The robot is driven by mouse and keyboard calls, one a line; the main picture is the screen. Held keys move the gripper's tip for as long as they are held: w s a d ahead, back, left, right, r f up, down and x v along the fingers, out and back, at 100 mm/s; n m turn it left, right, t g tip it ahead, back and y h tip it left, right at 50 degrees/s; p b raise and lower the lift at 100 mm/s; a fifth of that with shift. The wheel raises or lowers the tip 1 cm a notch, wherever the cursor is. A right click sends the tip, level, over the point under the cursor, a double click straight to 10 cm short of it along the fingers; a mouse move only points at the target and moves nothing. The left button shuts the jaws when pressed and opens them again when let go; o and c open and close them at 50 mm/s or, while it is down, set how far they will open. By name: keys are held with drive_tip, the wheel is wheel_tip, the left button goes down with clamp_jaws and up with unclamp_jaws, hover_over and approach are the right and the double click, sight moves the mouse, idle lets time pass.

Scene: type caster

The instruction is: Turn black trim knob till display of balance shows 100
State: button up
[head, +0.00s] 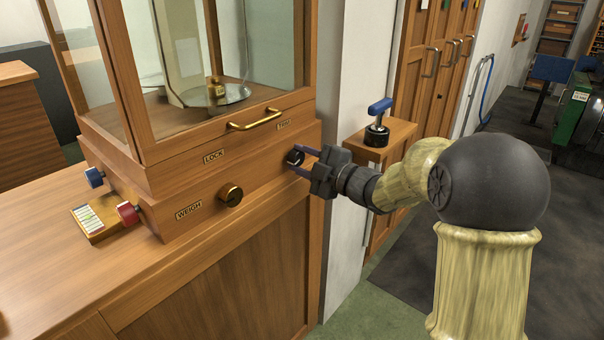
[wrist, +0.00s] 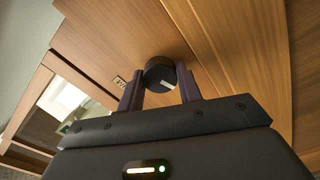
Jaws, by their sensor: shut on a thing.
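The black trim knob (head: 294,157) sits on the right end of the wooden balance base (head: 262,170), below a small label (head: 284,125). My gripper (head: 303,160) is shut on the knob, one finger on each side. In the wrist view the knob (wrist: 159,73) is between the two fingertips (wrist: 158,88), with a white mark on its face pointing to the lower right. The balance (head: 120,75) has a glass case with a pan (head: 235,95) and a small brass weight (head: 216,88) on it. I cannot make out a number display in either view.
A brass handle (head: 255,120) juts out above the LOCK label.

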drive_tip(key=shift+f+n+b, duration=0.15)
drive_tip(key=shift+n+b, duration=0.75)
drive_tip(key=shift+n, duration=0.1)
drive_tip(key=o, duration=1)
drive_tip(key=shift+d, duration=0.1)
drive_tip(key=p+v, duration=0.2)
drive_tip(key=v, duration=1.5)
drive_tip(key=shift+d, duration=0.15)
